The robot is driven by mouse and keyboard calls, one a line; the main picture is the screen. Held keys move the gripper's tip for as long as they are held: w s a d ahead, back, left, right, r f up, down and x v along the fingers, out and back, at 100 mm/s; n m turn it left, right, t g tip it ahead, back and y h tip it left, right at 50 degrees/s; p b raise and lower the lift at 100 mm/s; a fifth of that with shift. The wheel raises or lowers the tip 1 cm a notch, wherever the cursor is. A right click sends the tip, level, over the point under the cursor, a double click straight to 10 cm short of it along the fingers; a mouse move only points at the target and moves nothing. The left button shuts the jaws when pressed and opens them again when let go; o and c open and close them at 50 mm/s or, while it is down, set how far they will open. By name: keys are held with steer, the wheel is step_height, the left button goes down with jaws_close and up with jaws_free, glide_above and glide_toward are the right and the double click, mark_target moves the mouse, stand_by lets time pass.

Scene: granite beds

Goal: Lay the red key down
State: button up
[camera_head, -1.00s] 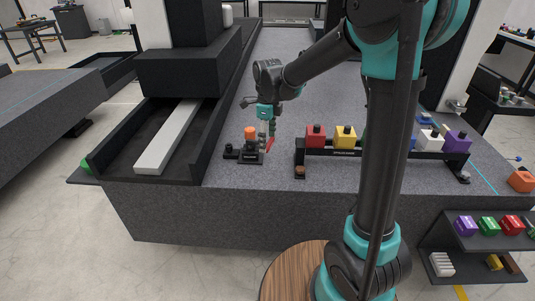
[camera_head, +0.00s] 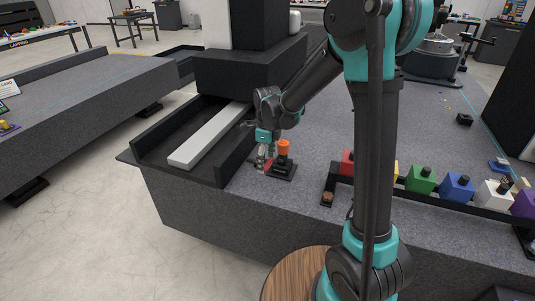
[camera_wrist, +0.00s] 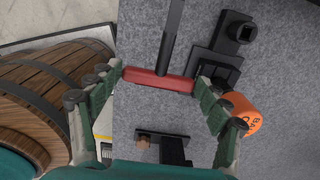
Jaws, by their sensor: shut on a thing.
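The red key (camera_wrist: 160,80) has a red crossbar handle and a long grey shaft (camera_wrist: 172,38) pointing to the top of the wrist view. My gripper (camera_wrist: 155,92) is shut on the ends of the red bar, with one finger at each side. In the head view, my gripper (camera_head: 264,160) is low over the granite bed near its front edge, with the red key (camera_head: 267,165) between its fingers. It is just left of an orange-topped black fixture (camera_head: 283,149). I cannot tell whether the key touches the bed.
The black fixture (camera_wrist: 222,60) and orange knob (camera_wrist: 243,113) are close to the right finger in the wrist view. A black rail with coloured blocks, including a green block (camera_head: 421,180), stands to the right. A dark trough with a pale bar (camera_head: 208,134) is left. Bare granite (camera_head: 310,140) lies behind.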

steer(key=shift+a, duration=0.15)
steer(key=shift+f, duration=0.15)
glide_above(266, 186)
steer(key=shift+f, duration=3.15)
steer(key=shift+s+f, duration=0.1)
steer(key=shift+f, duration=1.65)
steer(key=o, duration=1.3)
steer(key=shift+o, duration=0.2)
steer(key=shift+r, duration=0.15)
steer(key=shift+r, duration=2.4)
